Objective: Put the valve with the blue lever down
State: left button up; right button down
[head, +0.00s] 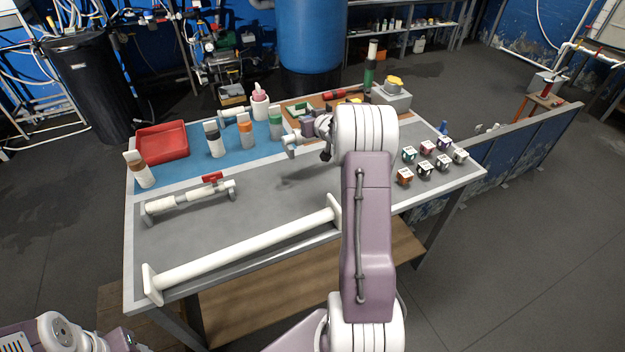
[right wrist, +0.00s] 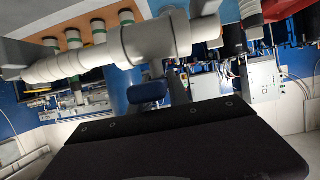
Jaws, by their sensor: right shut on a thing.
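My right gripper (head: 306,128) is over the back middle of the table, partly hidden by my own arm. It is shut on a pale valve, whose white end (head: 290,143) shows at its left in the head view. In the right wrist view the grey-white valve body (right wrist: 150,42) runs across the top, in front of the dark gripper (right wrist: 150,135). A blue lever-like piece (right wrist: 147,93) shows below the body. The valve looks held above the table; its exact height is unclear. My left gripper is out of view.
A red-levered valve (head: 212,178) rests on the grey table at left. A long white pipe (head: 245,247) lies along the front. A red tray (head: 162,142), several bottles (head: 214,142) and labelled cubes (head: 425,168) stand around. Grey surface beneath my gripper is clear.

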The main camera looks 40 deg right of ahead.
aim_at(302, 138)
jog(key=a, duration=0.1)
jog(key=s+a+b, duration=0.1)
jog(key=a+f+b, duration=0.1)
jog(key=shift+s+a, duration=0.2)
jog(key=shift+a, duration=0.15)
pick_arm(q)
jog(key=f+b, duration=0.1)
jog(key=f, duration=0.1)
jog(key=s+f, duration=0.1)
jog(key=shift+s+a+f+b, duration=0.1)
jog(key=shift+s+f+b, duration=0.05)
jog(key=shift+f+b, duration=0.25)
pick_arm(e)
jog(key=w+a+f, duration=0.2)
jog(key=a+f, duration=0.6)
jog(key=f, duration=0.1)
jog(key=shift+f, duration=0.15)
jog(key=shift+w+a, duration=0.1)
jog(key=c, duration=1.3)
grip_release()
jog(key=shift+f, duration=0.15)
jog(key=shift+o, duration=0.2)
